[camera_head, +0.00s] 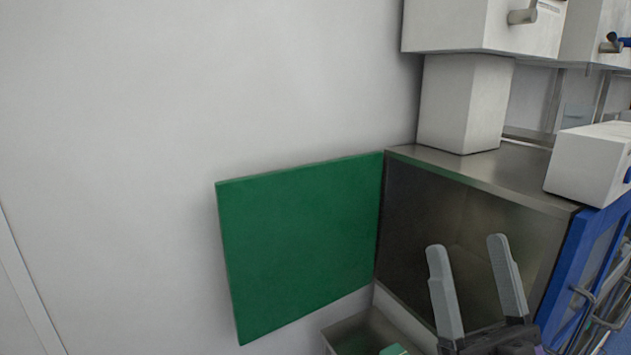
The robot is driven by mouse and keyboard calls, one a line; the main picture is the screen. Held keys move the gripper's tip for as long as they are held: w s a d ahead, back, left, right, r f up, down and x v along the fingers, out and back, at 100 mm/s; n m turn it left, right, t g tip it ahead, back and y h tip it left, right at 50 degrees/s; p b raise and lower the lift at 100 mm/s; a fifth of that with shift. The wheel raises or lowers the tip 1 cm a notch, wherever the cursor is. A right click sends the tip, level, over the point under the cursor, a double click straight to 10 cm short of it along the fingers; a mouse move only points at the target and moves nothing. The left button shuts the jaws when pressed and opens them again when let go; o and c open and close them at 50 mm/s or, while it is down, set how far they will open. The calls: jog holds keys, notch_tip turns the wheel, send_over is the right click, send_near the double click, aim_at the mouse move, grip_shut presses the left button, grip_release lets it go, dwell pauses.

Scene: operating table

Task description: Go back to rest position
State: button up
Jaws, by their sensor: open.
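My gripper (476,275) is at the bottom right, pointing up in the picture. Its two grey fingers are apart with nothing between them. Behind the fingers is a metal cabinet (490,166) with a dark, open-looking front; its inside appears empty. A green panel (300,240) stands out to the left of the cabinet's front edge, like an opened door. The rest of my arm is mostly outside the picture.
Below the cabinet is an open metal drawer or box (352,328) with a green piece (393,350) at its edge. A blue-framed door (590,255) is at the right. White boxes (462,105) stand on top. A bare wall (120,120) fills the left.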

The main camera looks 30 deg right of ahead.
jog(key=s+a+f+n+g+y, duration=0.2)
jog(key=a+f+n+g+y, duration=0.15)
jog(key=f, duration=0.55)
jog(key=s+a+f+n+g+y, duration=0.25)
jog(key=a+f+g+y, duration=0.2)
jog(key=f, duration=0.55)
jog(key=s+a+f+m+g, duration=0.1)
jog(key=s+a+f+g, duration=0.1)
jog(key=s+f, duration=0.3)
jog(key=s+a+f+m+g+h, duration=0.1)
jog(key=s+f, duration=0.4)
jog(key=s, duration=0.5)
jog(key=shift+s+a+f+g, duration=0.2)
jog(key=shift+a+f+g, duration=0.15)
jog(key=shift+a+g, duration=0.65)
jog(key=shift+d, duration=0.15)
